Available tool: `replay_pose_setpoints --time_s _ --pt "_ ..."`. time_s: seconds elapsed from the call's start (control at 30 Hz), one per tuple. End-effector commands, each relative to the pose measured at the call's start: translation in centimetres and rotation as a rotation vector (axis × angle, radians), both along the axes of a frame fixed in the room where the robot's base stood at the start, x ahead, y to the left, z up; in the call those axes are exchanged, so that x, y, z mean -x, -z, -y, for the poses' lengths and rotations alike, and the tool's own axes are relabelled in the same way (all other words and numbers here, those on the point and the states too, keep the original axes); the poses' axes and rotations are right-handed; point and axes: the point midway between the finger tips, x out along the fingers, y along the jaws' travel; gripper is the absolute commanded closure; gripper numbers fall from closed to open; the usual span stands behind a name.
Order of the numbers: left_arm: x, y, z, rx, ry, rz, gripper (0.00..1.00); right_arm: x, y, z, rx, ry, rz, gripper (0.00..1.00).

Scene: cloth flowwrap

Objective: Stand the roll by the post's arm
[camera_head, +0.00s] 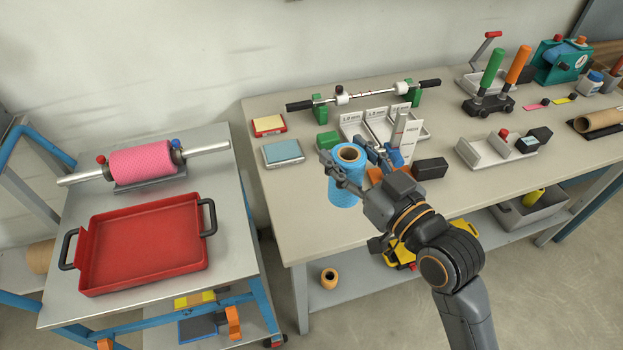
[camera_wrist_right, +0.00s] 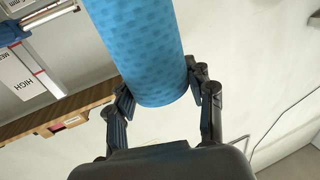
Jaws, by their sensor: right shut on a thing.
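A blue textured roll (camera_head: 344,192) with a brown core stands nearly upright in my right gripper (camera_head: 352,172), near the front edge of the bench. In the right wrist view the roll (camera_wrist_right: 140,50) sits between the two fingers (camera_wrist_right: 163,92), which are shut on it. A slim white upright post (camera_head: 398,130) stands just right of the roll, behind my gripper. In the wrist view its card (camera_wrist_right: 20,78) reads HIGH, beside a silver rod. My gripper partly hides the post's base and arm. Whether the roll touches the bench is unclear. My left gripper is not in view.
Grey trays (camera_head: 368,125) and a roller on green stands lie behind. A black block (camera_head: 430,168) is right of my gripper. A red tray (camera_head: 146,245) and pink roll (camera_head: 142,161) occupy the left cart. The bench's front left (camera_head: 300,225) is clear.

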Motion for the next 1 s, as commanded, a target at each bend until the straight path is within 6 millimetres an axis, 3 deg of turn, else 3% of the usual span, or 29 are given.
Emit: replay_pose_setpoints --time_s 0.1,0.2,0.4,0.57,0.8,1.0 --pt "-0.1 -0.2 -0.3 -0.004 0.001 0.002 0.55 -2.3 1.1 -2.2 -0.005 -0.002 -0.001 0.81" --pt "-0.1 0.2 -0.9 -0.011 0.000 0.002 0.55 -3.5 3.5 -3.3 -0.002 -0.001 -0.004 0.81" --pt "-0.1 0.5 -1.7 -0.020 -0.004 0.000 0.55 -5.1 6.0 -4.8 -0.001 -0.001 0.002 0.81" --pt "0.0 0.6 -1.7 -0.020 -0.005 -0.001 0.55 -5.7 7.0 -5.4 -0.001 -0.001 0.001 0.81" --pt "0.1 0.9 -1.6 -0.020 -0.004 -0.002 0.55 -5.8 10.1 -5.5 0.001 -0.001 0.000 0.81" --pt "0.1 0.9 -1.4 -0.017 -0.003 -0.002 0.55 -5.8 10.2 -5.5 0.000 -0.001 0.002 0.81"
